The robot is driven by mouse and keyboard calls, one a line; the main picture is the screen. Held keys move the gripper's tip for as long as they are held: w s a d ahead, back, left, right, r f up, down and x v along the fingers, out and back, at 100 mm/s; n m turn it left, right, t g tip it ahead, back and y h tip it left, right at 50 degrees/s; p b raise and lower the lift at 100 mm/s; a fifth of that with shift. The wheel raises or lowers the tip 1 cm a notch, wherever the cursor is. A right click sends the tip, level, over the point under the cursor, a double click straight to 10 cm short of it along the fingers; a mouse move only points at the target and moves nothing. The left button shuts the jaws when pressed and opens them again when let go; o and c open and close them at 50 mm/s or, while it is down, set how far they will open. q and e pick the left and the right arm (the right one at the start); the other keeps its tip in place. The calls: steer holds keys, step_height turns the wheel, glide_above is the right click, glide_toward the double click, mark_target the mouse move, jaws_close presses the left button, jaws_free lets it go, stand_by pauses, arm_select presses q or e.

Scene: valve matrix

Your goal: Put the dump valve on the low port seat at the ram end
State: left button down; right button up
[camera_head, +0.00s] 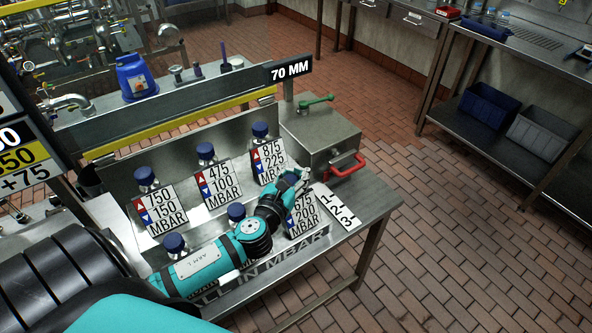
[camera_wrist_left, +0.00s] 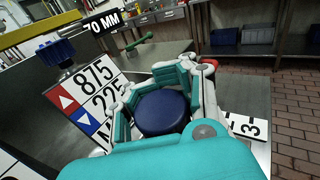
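My left gripper (camera_head: 292,180) is at the right end of the valve rack. Its fingers sit around a blue cap (camera_wrist_left: 162,112) in the left wrist view, close to it on both sides; I cannot tell whether they press on it. The valve under that cap is mostly hidden, behind a card starting with 675 (camera_head: 303,215). I cannot tell which is the dump valve or which is the low port seat. My right gripper is not in view.
A steel box with a red handle (camera_head: 346,166) and a green lever (camera_head: 316,103) stands beside the rack. A plate marked 1, 2, 3 (camera_head: 335,207) lies right of the gripper. A beam labelled 70 MM (camera_head: 290,70) runs behind. Tiled floor is clear at right.

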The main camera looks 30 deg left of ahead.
arm_select(q)
steer(key=c, duration=2.1)
jaws_free()
steer(key=shift+f, duration=0.15)
steer(key=o, duration=1.1)
steer(key=shift+s+r+p, duration=0.25)
steer(key=shift+r+p, duration=0.15)
steer(key=shift+r, duration=0.25)
steer(key=shift+b+v, duration=1.25)
steer(key=shift+v, duration=4.6)
steer(key=shift+w, duration=0.1)
